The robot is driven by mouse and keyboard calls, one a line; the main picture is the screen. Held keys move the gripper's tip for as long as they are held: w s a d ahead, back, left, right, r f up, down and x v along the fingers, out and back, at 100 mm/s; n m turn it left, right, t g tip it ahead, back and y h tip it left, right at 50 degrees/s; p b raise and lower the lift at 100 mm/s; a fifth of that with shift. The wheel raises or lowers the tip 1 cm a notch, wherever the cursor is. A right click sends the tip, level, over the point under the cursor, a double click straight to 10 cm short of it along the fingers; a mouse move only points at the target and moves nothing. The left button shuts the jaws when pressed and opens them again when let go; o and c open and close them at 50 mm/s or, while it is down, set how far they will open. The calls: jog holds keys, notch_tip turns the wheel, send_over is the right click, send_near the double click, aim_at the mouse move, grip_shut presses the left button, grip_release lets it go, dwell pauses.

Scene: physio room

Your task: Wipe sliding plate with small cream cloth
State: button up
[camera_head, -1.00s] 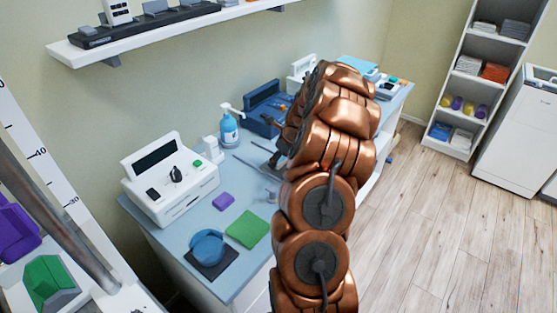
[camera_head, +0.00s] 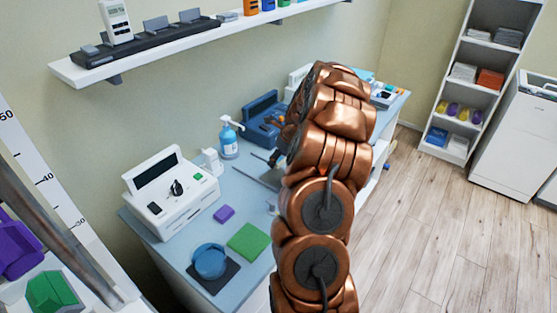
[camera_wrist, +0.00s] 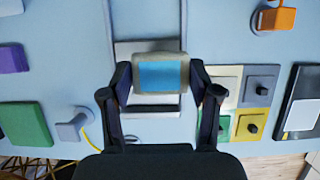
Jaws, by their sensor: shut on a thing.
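In the wrist view my gripper (camera_wrist: 160,80) is shut on a small cream cloth (camera_wrist: 160,92), a padded piece with cream edges and a light blue middle. The cloth is over the pale sliding plate (camera_wrist: 130,50), which lies within a narrow grey rail frame (camera_wrist: 107,20) on the blue tabletop. I cannot tell whether the cloth touches the plate. In the head view my copper arm hides most of the gripper and the cloth; part of the rail frame (camera_head: 252,178) shows left of the arm.
The blue table (camera_head: 190,262) holds a white device (camera_head: 172,195), a pump bottle (camera_head: 229,140), a purple block (camera_head: 224,214), a green pad (camera_head: 248,241) and a blue round item (camera_head: 210,261). Yellow and grey squares (camera_wrist: 250,122) lie right of the plate. Open floor (camera_head: 420,240) is at right.

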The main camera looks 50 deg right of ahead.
jog(key=shift+r+p, duration=0.85)
jog(key=shift+r, duration=1.1)
